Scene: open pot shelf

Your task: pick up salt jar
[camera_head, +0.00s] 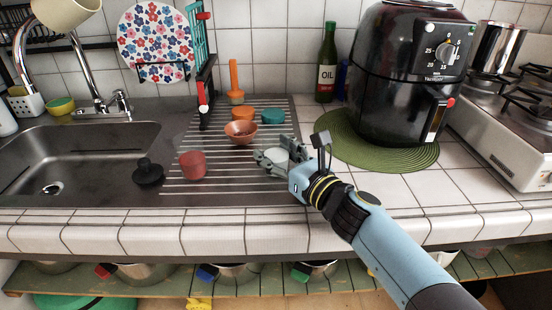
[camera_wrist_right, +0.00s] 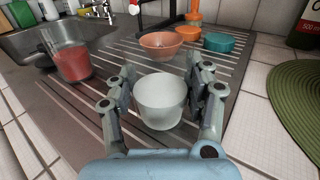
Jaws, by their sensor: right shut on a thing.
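A small whitish, frosted jar (camera_wrist_right: 161,103), which I take as the salt jar, is between the fingers of my right gripper (camera_wrist_right: 160,85) in the wrist view. In the head view the right gripper (camera_head: 275,158) is over the right part of the ribbed metal drainboard, and the jar (camera_head: 277,155) is mostly hidden by the fingers. The right gripper is shut on the jar, which looks upright. I cannot tell whether its base touches the drainboard. My left gripper is not in view.
A red cup (camera_head: 193,165), an orange bowl (camera_head: 240,132), a teal container (camera_head: 273,116) and a black plunger-like stopper (camera_head: 148,170) are on or near the drainboard (camera_head: 225,185). A sink (camera_head: 70,160) lies left. A green mat (camera_head: 340,150) under a black fryer (camera_head: 405,70) lies right.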

